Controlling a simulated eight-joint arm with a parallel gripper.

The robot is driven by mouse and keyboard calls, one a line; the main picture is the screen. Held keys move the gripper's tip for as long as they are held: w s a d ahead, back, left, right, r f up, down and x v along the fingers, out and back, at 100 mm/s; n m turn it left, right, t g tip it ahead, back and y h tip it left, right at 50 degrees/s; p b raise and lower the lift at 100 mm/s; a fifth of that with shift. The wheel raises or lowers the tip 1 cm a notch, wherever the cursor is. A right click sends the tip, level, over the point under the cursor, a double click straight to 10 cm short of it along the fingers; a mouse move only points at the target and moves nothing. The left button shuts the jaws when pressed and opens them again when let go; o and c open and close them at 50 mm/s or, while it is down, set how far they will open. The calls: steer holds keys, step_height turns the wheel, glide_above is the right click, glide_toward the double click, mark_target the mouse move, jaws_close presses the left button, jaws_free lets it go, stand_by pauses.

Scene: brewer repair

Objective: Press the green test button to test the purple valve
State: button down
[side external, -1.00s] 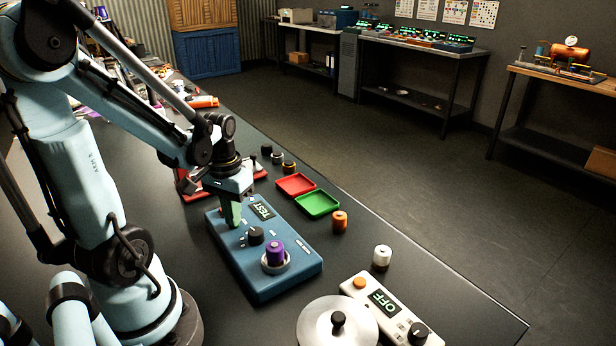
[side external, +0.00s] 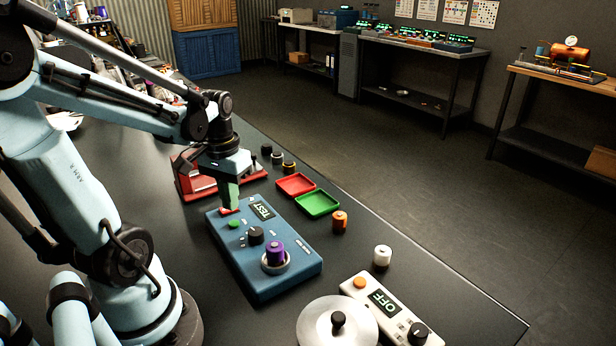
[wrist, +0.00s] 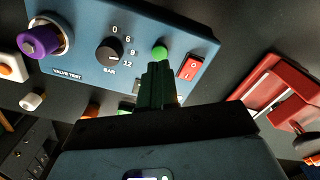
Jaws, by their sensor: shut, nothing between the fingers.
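A blue valve tester (side external: 290,283) lies on the dark bench; its display (side external: 262,211) reads TEST. The purple valve (side external: 275,254) stands upright in the tester's round socket; it also shows in the wrist view (wrist: 38,41). The green button (side external: 234,224) sits beyond a black dial (side external: 256,236); the wrist view shows the button (wrist: 159,53) just ahead of my fingertips. My gripper (side external: 229,208) is shut and empty, pointing down at the tester's far end by the red switch (wrist: 189,67). I cannot tell whether it touches the switch.
Red (side external: 296,185) and green (side external: 317,203) trays lie right of the tester. An orange valve (side external: 340,221) and a white one (side external: 382,257) stand nearby. A white OFF device (side external: 391,309) and round metal plate (side external: 322,326) are in front. A red fixture (side external: 190,180) stands behind my gripper.

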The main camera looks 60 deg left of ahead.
mark_target(234, 223)
steer(key=shift+r, duration=0.25)
steer(key=shift+r, duration=2.85)
steer(key=w+d+m+t, duration=0.3)
steer(key=d, duration=0.4)
steer(key=w+d+m+t, duration=0.3)
steer(key=w+d+t, duration=0.1)
steer(key=d, duration=0.4)
steer(key=shift+w+d+f, duration=0.15)
steer(key=shift+w+f, duration=0.1)
steer(key=shift+f, duration=0.2)
